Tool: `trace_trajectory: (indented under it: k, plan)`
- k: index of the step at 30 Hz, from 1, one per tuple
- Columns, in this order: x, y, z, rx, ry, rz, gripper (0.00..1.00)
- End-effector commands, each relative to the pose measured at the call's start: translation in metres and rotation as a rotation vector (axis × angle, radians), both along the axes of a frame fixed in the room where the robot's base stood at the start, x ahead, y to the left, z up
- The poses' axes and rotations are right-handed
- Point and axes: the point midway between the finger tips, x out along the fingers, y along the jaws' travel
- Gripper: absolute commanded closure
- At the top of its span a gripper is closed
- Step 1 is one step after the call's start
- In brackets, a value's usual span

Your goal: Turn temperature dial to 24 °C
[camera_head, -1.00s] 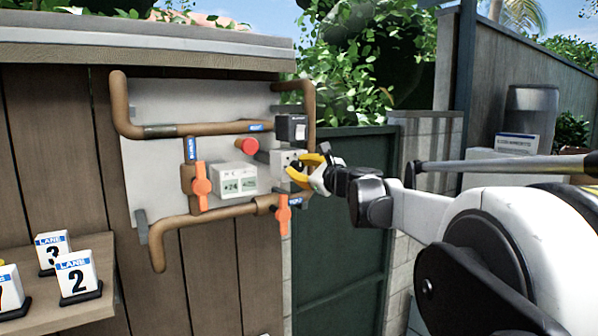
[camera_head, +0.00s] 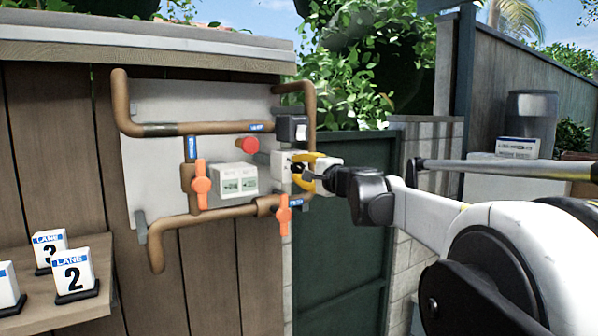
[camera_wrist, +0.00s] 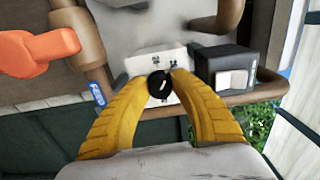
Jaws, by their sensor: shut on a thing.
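The temperature dial (camera_wrist: 160,84) is a small round black knob with a light pointer mark, on a white box (camera_wrist: 146,64) in the wrist view. The markings around it are too small to read. My gripper (camera_wrist: 159,86) has its two yellow fingertips on either side of the dial and is shut on it. In the head view my gripper (camera_head: 298,169) reaches the white box from the right and hides the dial. A white display unit (camera_head: 234,180) is left of the box; its digits are blurred.
Brown pipes (camera_head: 200,128) frame the grey panel. Orange valve handles (camera_head: 201,185) and a red knob (camera_head: 249,146) stand out nearby. A black switch box (camera_head: 292,128) sits just above the dial box. Lane number blocks (camera_head: 74,274) stand on a shelf at lower left.

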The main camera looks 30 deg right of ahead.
Motion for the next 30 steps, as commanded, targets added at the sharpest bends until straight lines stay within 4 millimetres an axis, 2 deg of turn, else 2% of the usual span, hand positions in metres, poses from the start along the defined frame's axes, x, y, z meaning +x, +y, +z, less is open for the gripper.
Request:
trace_trajectory:
  k: [15,30]
  plan:
    - [0.0004,-0.0005,-0.0005,-0.435,-0.001,-0.001,1.00]
    - [0.0004,-0.0009,-0.0007,-0.605,-0.001,-0.001,1.00]
